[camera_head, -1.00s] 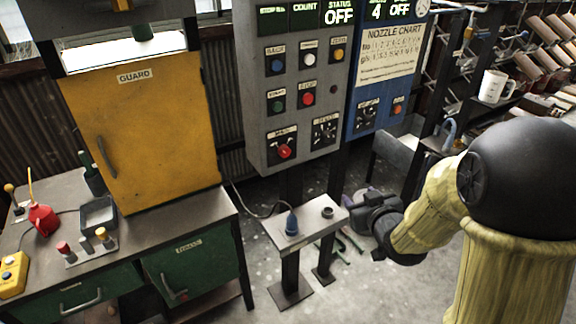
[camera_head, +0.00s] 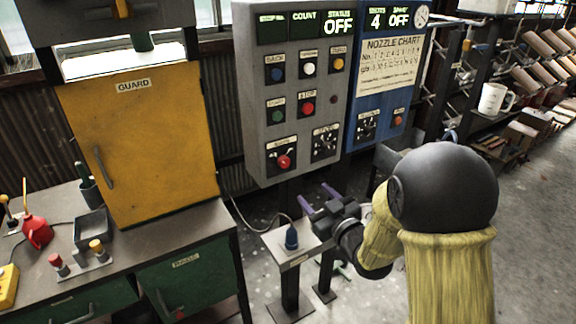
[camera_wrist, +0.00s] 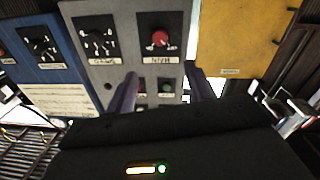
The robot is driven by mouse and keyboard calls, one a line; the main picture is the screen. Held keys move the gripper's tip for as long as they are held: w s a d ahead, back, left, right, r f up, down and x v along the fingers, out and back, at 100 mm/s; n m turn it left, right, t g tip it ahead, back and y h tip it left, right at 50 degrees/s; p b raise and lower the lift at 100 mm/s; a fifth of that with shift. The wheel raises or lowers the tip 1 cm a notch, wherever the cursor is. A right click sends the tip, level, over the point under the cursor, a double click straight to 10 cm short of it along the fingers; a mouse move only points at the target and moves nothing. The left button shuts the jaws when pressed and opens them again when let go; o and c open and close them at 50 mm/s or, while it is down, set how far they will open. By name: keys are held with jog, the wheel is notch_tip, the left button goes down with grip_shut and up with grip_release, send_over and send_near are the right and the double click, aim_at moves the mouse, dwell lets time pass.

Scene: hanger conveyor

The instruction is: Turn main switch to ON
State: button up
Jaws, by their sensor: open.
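The main switch (camera_head: 284,161) is a red rotary knob on a dark plate at the lower left of the grey control panel (camera_head: 262,95). In the wrist view the red knob (camera_wrist: 160,40) shows upside down near the top, beyond my fingers. The display at the top of the panel reads STATUS OFF. My gripper (camera_head: 318,196) is open and empty, below and to the right of the switch, apart from the panel. In the wrist view its two fingers (camera_wrist: 158,88) point toward the panel with a wide gap between them.
A speed dial (camera_head: 324,142) sits right of the switch; coloured push buttons are above. A yellow guard door (camera_head: 140,150) and a workbench (camera_head: 150,248) are at left.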

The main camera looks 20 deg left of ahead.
aim_at(286, 164)
jog(key=p+x, duration=0.3)
jog(key=x, duration=1.2)
jog(key=shift+w+a+f, duration=0.1)
jog(key=shift+a, duration=0.1)
jog(key=c, duration=1)
